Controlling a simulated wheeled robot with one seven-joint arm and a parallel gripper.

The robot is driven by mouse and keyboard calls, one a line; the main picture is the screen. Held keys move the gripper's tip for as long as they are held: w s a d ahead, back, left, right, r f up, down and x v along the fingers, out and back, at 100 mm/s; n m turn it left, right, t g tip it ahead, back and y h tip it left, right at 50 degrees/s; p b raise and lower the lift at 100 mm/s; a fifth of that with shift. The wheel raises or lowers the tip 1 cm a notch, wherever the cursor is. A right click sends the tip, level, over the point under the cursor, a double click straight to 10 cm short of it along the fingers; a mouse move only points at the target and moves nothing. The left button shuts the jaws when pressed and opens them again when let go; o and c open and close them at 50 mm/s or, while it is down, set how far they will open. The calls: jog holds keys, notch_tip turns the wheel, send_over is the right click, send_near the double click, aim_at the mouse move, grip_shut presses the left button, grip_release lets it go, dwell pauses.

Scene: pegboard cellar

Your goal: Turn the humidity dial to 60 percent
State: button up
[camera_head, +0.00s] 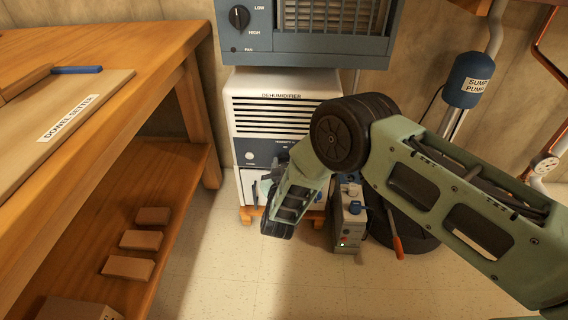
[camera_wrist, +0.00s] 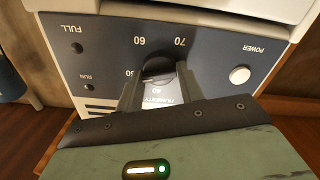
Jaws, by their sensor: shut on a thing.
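My gripper (camera_wrist: 158,78) is shut on the dial, one finger on each side. I cannot make out the dial's pointer. In the head view my arm hides the dial and much of the panel.
A wooden workbench (camera_head: 150,60) with a lower shelf stands at left. A blue-grey unit (camera_head: 300,45) with a dial is above the dehumidifier. A sump pump (camera_head: 468,80) and a small grey box (camera_head: 349,222) are at right. Floor in front is clear.

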jog(key=shift+m, duration=0.3)
jog(key=m+p, duration=0.1)
jog(key=m, duration=0.4)
jog(key=shift+d+m, duration=0.15)
jog(key=shift+m, duration=0.25)
jog(key=m+p, duration=0.1)
jog(key=m, duration=0.2)
jog(key=shift+s+f+m, duration=0.1)
jog(key=shift+m, duration=1.9)
jog(key=o, duration=1)
jog(key=shift+c, duration=0.2)
jog(key=shift+p, duration=0.3)
jog(key=s+p, duration=0.5)
jog(key=s, duration=1.2)
jog(key=shift+s+a, duration=0.2)
